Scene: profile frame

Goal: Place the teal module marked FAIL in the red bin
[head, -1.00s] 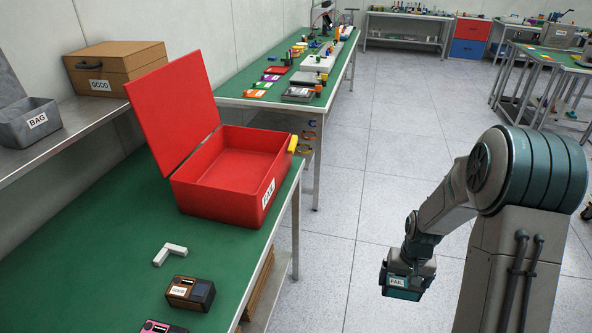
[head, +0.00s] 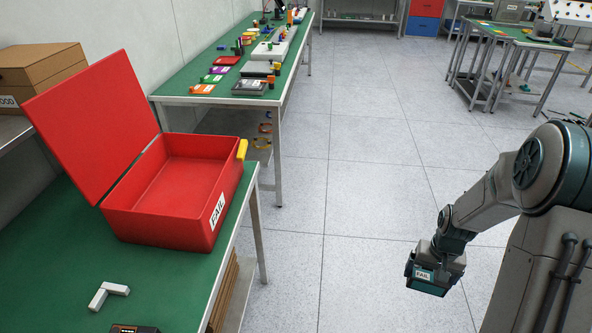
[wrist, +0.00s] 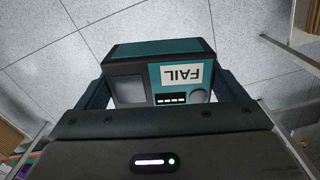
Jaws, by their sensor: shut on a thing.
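My gripper (head: 437,264) is shut on the teal module (head: 427,283) marked FAIL and holds it over the open floor, to the right of the workbench. In the wrist view the module (wrist: 165,75) sits between the two fingers, with its FAIL label upside down, a grey screen and a round knob showing. The red bin (head: 160,215) stands on the green bench with its lid (head: 95,125) open and leaning back to the left. A FAIL label is on its right-hand face. Its inside looks empty. The module is well apart from the bin.
A white L-shaped piece (head: 108,294) lies on the bench (head: 50,260) in front of the bin. Part of a dark module (head: 135,328) shows at the bottom edge. A wooden box (head: 40,75) is at the left. A second bench (head: 175,88) with several parts stands behind. The floor between is clear.

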